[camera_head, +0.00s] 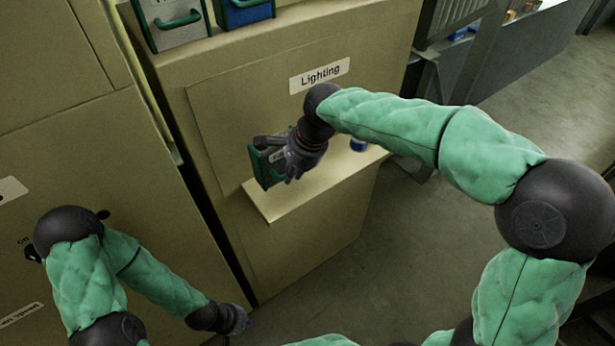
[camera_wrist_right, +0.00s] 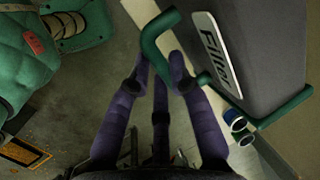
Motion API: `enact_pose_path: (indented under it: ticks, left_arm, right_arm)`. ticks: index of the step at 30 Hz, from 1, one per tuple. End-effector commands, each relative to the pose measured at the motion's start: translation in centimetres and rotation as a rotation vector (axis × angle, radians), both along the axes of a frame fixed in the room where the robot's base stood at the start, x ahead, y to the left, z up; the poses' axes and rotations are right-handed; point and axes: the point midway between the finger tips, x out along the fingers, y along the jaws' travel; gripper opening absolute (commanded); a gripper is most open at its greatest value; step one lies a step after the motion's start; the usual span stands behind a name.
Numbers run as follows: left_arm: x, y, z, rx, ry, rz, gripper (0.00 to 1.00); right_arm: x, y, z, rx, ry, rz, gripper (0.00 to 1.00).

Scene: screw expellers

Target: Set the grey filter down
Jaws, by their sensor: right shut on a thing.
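The grey filter (camera_head: 256,166), with green edging, is upright at the left end of a pale shelf (camera_head: 322,184) on the cabinet front. I cannot tell whether its base touches the shelf. My right gripper (camera_head: 289,170) is shut on its green handle and hides part of it. In the right wrist view the filter (camera_wrist_right: 262,45) shows a white label, and its green handle (camera_wrist_right: 158,38) lies at the fingers of my right gripper (camera_wrist_right: 160,75). My left gripper (camera_head: 238,321) hangs low at the bottom left, away from the filter. Its fingers are too small to read.
A grey-white case (camera_head: 172,35) and a blue case (camera_head: 246,14), both with green handles, stand on the cabinet top. A small blue and white item (camera_head: 358,145) is on the shelf, right of my gripper. A "Lighting" label (camera_head: 320,75) is above. Open floor (camera_head: 410,235) lies right.

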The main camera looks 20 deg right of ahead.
Motion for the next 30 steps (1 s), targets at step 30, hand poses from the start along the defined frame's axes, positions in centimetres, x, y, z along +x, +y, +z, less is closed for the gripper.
enact_pose_path:
  ticks: [30]
  left_arm:
    - [0.0, 0.0, 1.0, 0.000, -0.001, 0.000, 0.00]
  right_arm:
    - [3.4, -4.0, -9.1, 0.000, -0.001, 0.001, 0.00]
